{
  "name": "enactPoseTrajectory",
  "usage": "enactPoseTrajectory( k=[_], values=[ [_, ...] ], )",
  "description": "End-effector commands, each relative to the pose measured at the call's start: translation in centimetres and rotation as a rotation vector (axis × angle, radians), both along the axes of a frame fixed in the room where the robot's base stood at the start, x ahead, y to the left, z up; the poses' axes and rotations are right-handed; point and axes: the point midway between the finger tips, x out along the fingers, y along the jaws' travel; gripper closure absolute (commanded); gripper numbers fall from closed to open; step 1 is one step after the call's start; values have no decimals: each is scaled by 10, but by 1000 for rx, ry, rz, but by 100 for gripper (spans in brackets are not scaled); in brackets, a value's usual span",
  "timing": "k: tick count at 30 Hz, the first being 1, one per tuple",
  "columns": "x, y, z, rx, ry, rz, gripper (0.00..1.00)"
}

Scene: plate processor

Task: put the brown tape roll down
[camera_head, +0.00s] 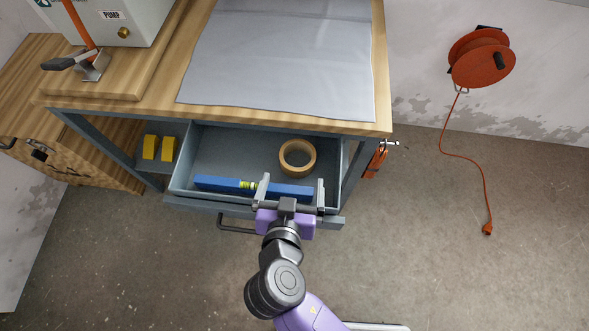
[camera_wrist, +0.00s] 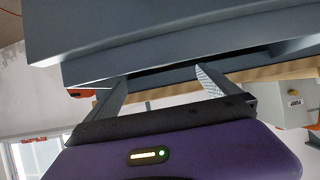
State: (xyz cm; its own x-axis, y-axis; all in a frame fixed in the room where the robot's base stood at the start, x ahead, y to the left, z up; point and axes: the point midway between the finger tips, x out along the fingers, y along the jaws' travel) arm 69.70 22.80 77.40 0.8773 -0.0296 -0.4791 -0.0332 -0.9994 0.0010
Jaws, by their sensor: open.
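The brown tape roll (camera_head: 283,161) lies flat in the open grey drawer (camera_head: 215,150), toward its right side. My gripper (camera_head: 292,186) is open and empty at the front of the drawer, on the near side of the roll and apart from it. In the head view its fingers overlap the blue spirit level (camera_head: 218,184), and I cannot tell whether they touch it. In the wrist view my gripper (camera_wrist: 162,85) shows two spread fingers with nothing between them. The tape roll does not show in the wrist view.
The blue level lies along the drawer's front wall. Two yellow blocks (camera_head: 159,148) sit left of the drawer. The wooden bench top (camera_head: 384,80) with a grey mat (camera_head: 280,60) overhangs the drawer's back. An orange cable reel (camera_head: 482,58) hangs on the right wall.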

Motion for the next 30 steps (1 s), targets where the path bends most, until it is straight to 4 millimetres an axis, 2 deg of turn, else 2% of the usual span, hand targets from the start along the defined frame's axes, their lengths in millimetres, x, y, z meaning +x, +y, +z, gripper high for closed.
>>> enactPoseTrajectory(
  k=[3,7,26,28,30],
  values=[
    [-12,1,6,1,1,1,0],
    [-18,0,10,0,0,-1,0],
    [-19,0,10,-6,0,2,0],
    [-18,3,12,-26,-6,28,0],
    [-16,17,16,-40,-23,97,0]
  ],
)
